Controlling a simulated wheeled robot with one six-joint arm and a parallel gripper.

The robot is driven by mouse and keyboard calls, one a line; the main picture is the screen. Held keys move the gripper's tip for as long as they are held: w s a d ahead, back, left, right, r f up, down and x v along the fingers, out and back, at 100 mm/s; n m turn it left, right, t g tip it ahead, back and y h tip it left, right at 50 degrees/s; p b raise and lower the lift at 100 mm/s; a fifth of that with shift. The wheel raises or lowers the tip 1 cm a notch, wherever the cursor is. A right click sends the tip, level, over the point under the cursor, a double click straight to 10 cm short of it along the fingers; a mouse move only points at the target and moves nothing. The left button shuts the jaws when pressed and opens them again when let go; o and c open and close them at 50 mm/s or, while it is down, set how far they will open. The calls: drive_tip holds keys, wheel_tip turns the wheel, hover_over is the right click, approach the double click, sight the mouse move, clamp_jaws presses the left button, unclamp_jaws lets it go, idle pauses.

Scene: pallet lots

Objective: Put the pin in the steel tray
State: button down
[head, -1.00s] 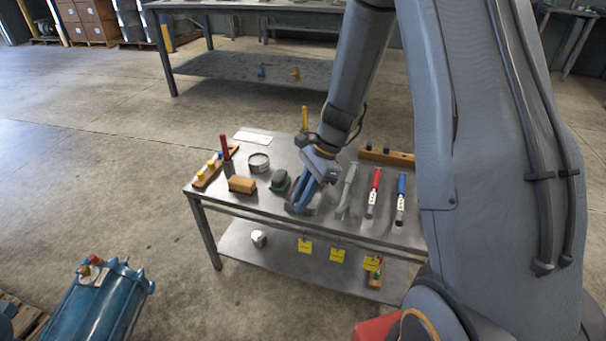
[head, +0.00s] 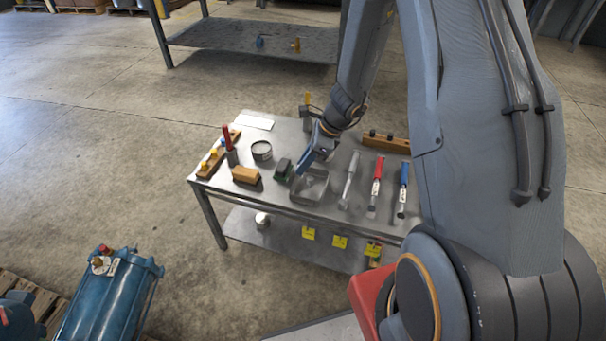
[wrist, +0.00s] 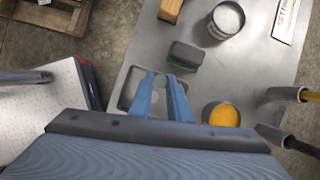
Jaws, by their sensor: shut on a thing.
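The steel tray (head: 309,193) is a shallow open grey box near the front middle of the metal table. Part of it shows behind my fingers in the wrist view (wrist: 127,98). My gripper (head: 303,170) is over the tray's far left side in the head view, pointing down. In the wrist view its two blue fingers (wrist: 162,82) stand a little apart, closed on a thin thing. The pin between them is too small or hidden to make out.
Left of the tray are a black-and-green brush (head: 283,168), a wooden block (head: 245,175) and an open can (head: 262,150). Right of it lie a grey tool (head: 349,182), a red-handled tool (head: 376,183) and a blue-handled tool (head: 402,185). A yellow round thing (wrist: 222,115) is close by.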

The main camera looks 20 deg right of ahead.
drive_tip(key=shift+f, duration=1.95)
drive_tip(key=shift+b, duration=0.3)
drive_tip(key=c, duration=1.7)
unclamp_jaws()
drive_tip(key=shift+f, duration=0.1)
drive_tip(key=shift+o, duration=0.2)
drive_tip(key=p+v, duration=0.2)
drive_tip(key=v, duration=1)
drive_tip(key=s+d+r+n+g+h, duration=0.1)
drive_tip(key=s+r+n+h, duration=0.1)
drive_tip(key=s+r+n, duration=0.6)
drive_tip(key=s+d+r+n+g+h, duration=0.1)
drive_tip(key=s+r+n+h, duration=0.1)
drive_tip(key=s+r+n, duration=0.6)
drive_tip(key=s+n, duration=0.4)
drive_tip(key=s, duration=0.2)
drive_tip(key=shift+h, duration=0.4)
drive_tip(key=shift+r, duration=0.1)
